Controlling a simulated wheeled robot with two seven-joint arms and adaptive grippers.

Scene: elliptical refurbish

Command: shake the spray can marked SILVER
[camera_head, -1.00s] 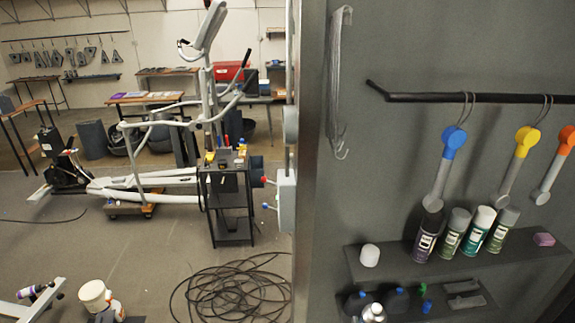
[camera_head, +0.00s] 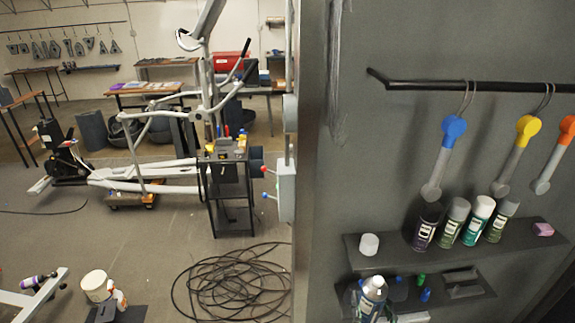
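Several more spray cans stand upright on the upper shelf: one with a purple label (camera_head: 425,228), one grey-green (camera_head: 453,222), one teal (camera_head: 478,221) and one dark green (camera_head: 501,221). I cannot read SILVER on any of them. A pale grey piece at the bottom edge beside the front can is too cropped to identify.
The upper shelf (camera_head: 400,252) also holds a white cap (camera_head: 369,244) and a pink block (camera_head: 543,229). The lower shelf (camera_head: 482,293) holds small blue and green items. A black rail (camera_head: 450,86) with hanging tools runs above. Coiled cable (camera_head: 235,284) lies on the floor left.

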